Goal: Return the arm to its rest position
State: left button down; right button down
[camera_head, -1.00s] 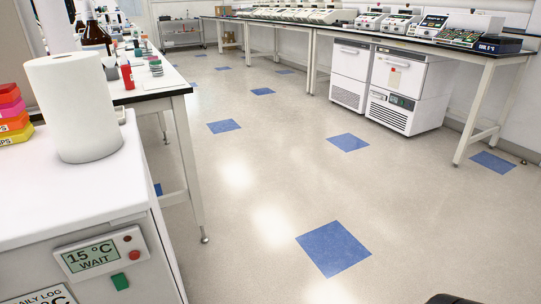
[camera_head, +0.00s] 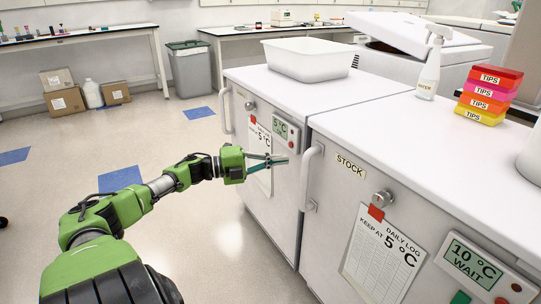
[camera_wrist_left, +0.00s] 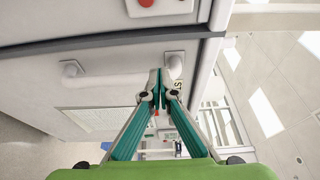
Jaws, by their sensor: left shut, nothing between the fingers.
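My green left arm (camera_head: 125,207) reaches out from the lower left in the head view. Its gripper (camera_head: 284,160) is shut and empty, in front of the white cabinets. The fingertips are close to the vertical handle (camera_head: 306,178) of the cabinet marked STOCK; I cannot tell whether they touch it. In the left wrist view the teal fingers (camera_wrist_left: 158,90) come together at their tips, in front of the door handle (camera_wrist_left: 110,80). My right gripper is not in view.
The STOCK cabinet (camera_head: 340,235) and a second cabinet (camera_head: 258,205) stand side by side. On top are a white tub (camera_head: 308,60), a spray bottle (camera_head: 430,70) and stacked tip boxes (camera_head: 490,95). A grey bin (camera_head: 190,70) stands behind.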

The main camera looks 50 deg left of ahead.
pick_arm(q)
jog(key=shift+v, duration=1.65)
